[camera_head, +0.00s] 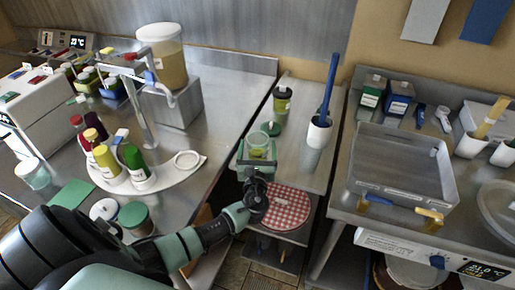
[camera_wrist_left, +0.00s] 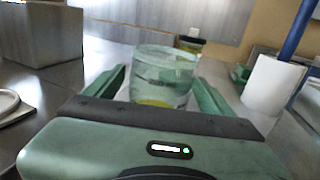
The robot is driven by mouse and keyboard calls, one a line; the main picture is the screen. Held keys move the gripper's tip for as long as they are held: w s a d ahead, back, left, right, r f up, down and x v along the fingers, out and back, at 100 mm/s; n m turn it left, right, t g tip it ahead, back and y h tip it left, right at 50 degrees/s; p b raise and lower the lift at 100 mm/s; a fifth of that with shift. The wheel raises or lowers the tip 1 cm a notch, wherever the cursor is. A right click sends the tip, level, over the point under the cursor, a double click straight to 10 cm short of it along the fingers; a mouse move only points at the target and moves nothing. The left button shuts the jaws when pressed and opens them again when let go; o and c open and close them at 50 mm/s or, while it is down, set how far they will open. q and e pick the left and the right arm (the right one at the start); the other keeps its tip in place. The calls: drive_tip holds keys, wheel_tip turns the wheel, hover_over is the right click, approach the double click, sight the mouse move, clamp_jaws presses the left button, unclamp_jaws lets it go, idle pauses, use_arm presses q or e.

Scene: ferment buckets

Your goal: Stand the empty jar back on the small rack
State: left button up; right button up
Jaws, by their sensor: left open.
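A clear, empty-looking glass jar (camera_head: 258,141) stands upright near the front of the narrow steel stand (camera_head: 297,152) in the middle of the head view. It also shows in the left wrist view (camera_wrist_left: 163,75), with a yellow tint at its bottom. My left gripper (camera_head: 257,153) is open, with one green finger on each side of the jar. In the wrist view, gaps show between the fingers and the glass. The gripper hides what is directly under the jar, and I cannot make out a separate small rack there. My right gripper is not in view.
A red checkered round cloth (camera_head: 288,208) lies lower in front. A large steel basin (camera_head: 400,170) is at right; bottles on a white tray (camera_head: 190,172) are at left.

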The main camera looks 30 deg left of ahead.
use_arm(q)
drive_tip(key=b+v, duration=0.1)
drive_tip(key=v, duration=1.1)
drive_tip(key=shift+b, duration=0.3)
drive_tip(key=shift+d, duration=0.1)
